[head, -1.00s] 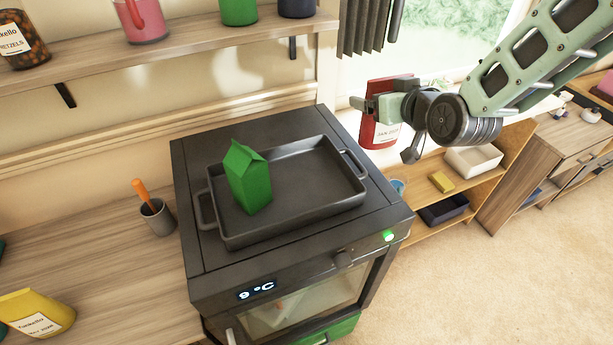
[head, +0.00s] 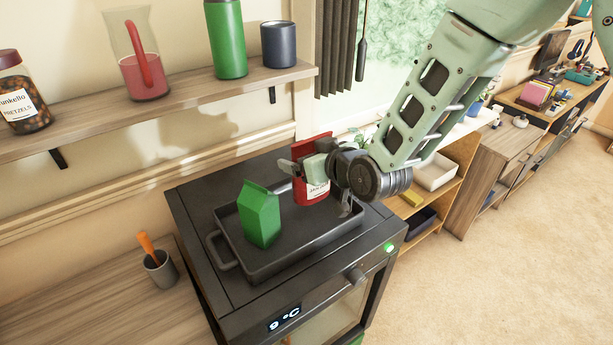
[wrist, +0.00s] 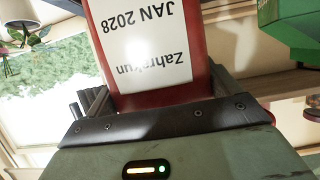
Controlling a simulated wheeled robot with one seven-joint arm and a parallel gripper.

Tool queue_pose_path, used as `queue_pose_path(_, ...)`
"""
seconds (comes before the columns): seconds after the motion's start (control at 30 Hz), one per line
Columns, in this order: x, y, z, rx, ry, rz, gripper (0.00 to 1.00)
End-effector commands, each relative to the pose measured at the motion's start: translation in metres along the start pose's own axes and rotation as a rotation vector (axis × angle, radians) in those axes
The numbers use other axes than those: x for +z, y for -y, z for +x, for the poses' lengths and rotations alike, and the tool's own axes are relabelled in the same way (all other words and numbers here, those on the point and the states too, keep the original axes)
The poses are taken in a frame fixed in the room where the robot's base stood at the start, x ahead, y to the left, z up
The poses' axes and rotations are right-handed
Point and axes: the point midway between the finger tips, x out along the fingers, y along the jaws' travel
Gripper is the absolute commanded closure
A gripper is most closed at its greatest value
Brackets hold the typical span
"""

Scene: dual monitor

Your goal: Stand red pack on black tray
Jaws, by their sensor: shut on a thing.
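The red pack (head: 312,190) with a white label is held in my gripper (head: 306,171), which is shut on it. In the head view it looks upright, over the right part of the black tray (head: 262,266); whether its base touches the tray I cannot tell. In the wrist view the red pack (wrist: 190,92) sits between my fingers, its label reading upside down. A green carton (head: 259,214) stands on the left part of the tray, left of the red pack with a gap between them. My gripper and wrist hide part of the tray's right side.
The tray sits on a black oven (head: 213,283) with a lit display. A shelf (head: 188,96) above holds a jar, a pitcher, a green container and a dark mug. A grey cup (head: 161,272) with an orange-handled tool stands on the counter at left.

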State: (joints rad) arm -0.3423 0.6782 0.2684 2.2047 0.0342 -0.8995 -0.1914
Motion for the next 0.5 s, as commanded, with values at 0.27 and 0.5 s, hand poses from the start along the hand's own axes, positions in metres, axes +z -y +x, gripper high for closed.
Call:
queue_pose_path(0.27, 0.024, 0.0, 0.009, 0.0, 0.004, 0.001, 0.35)
queue_pose_path(0.5, 0.044, 0.001, 0.018, -0.001, 0.0, 0.0, 0.35)
